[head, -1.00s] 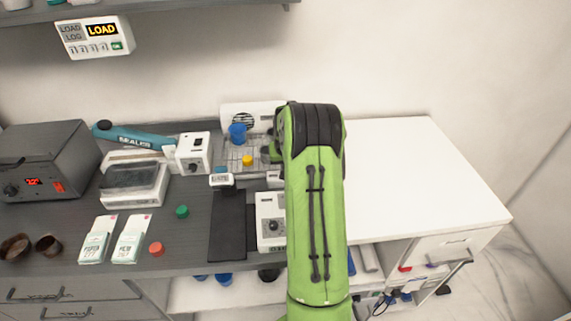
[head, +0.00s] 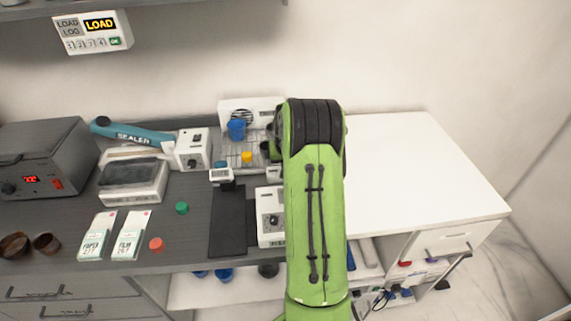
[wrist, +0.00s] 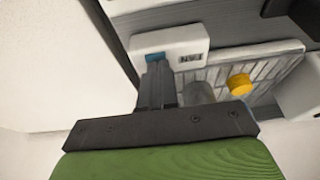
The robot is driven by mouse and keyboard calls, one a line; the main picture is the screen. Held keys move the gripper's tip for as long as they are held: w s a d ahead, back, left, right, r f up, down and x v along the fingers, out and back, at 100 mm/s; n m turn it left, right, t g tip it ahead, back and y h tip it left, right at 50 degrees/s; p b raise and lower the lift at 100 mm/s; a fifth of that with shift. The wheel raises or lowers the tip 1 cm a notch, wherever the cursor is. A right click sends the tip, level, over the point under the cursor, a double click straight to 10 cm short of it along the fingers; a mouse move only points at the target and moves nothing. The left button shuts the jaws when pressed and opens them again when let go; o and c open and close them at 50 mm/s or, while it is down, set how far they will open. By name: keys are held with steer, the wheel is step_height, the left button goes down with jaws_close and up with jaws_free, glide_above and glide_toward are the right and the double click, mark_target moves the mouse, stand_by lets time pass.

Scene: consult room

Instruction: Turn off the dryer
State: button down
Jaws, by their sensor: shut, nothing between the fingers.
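The dryer shows in the head view as a white fan housing (head: 262,104) with a round dark vent, behind a wire rack (head: 236,160). In the wrist view a small white control box (wrist: 190,43) with a dark label and a blue part (wrist: 157,58) sits at the rack's edge. In the head view this box (head: 274,173) is mostly hidden by my arm. My gripper (wrist: 156,70) is shut and empty, its fingertips over or against the blue part. Contact, and the state of the blue part, cannot be told. The fingers are hidden in the head view.
A white knob box (head: 270,222) stands in front, partly behind my arm. A small display on a dark stand (head: 222,175) is to the left. The white tabletop (head: 410,175) at right is clear.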

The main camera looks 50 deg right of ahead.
steer(key=shift+a+r+p, duration=0.1)
steer(key=shift+r+p, duration=0.2)
steer(key=shift+r, duration=0.15)
step_height(320, 180, up, 4)
steer(key=p, duration=0.2)
steer(key=shift+a+p, duration=0.15)
steer(key=shift+p, duration=0.2)
steer(key=v, duration=0.9)
steer(key=shift+s, duration=0.35)
